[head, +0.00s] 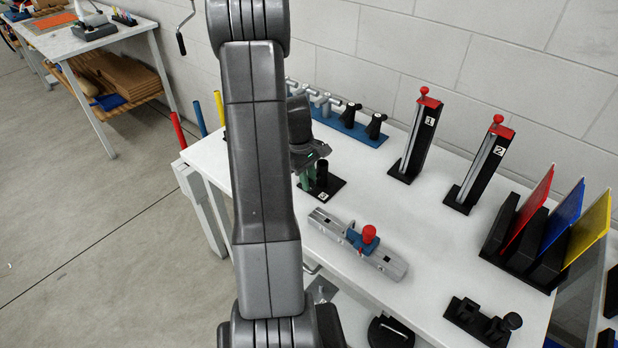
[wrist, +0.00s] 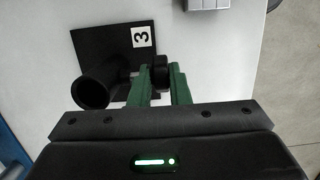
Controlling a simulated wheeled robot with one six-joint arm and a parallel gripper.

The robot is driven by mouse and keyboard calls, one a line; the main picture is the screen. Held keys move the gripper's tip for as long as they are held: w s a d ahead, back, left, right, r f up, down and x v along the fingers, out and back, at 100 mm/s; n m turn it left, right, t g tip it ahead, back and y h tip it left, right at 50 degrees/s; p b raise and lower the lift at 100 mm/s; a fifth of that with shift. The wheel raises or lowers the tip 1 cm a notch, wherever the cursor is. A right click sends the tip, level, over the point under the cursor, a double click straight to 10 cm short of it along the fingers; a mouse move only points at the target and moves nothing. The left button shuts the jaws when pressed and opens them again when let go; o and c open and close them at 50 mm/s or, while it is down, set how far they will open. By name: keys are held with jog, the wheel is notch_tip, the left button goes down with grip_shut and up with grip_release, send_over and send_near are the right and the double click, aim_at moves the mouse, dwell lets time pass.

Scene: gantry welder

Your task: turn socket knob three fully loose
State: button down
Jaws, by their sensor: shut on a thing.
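Socket three is a black upright tube (wrist: 96,86) on a black base plate (wrist: 112,48) with a white "3" label. In the head view the socket (head: 322,172) stands near the back left of the white table. Its black knob (wrist: 159,72) sticks out at the side of the tube. My gripper (wrist: 160,84) has green fingers, one on each side of the knob, and is shut on it. In the head view my gripper (head: 305,180) is partly hidden by my arm, and the knob cannot be made out there.
A grey rail with a blue slider and red knob (head: 369,234) lies in front of the socket. A blue rack (head: 345,125) with black knobs stands behind. Two black posts marked 1 (head: 415,135) and 2 (head: 480,165) stand to the right. Coloured plates (head: 562,220) stand at the far right.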

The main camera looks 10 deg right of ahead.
jog(key=g+h, duration=0.2)
jog(key=g, duration=0.1)
jog(key=shift+w+a+f+p, duration=0.1)
jog(key=shift+w+a+p, duration=0.15)
jog(key=shift+p, duration=0.15)
jog(key=shift+w+f+g+h, duration=0.15)
jog(key=shift+g+h, duration=0.75)
jog(key=shift+g, duration=0.1)
jog(key=g+h, duration=0.1)
jog(key=g+h+b, duration=0.1)
jog(key=g+h, duration=0.1)
jog(key=g, duration=0.1)
jog(key=shift+w+a+f, duration=0.15)
jog(key=shift+f, duration=0.15)
jog(key=shift+h, duration=0.3)
jog(key=c, duration=1.4)
grip_release()
jog(key=shift+o, duration=0.2)
jog(key=shift+r, duration=0.1)
notch_tip(320, 180, up, 10)
jog(key=b, duration=0.2)
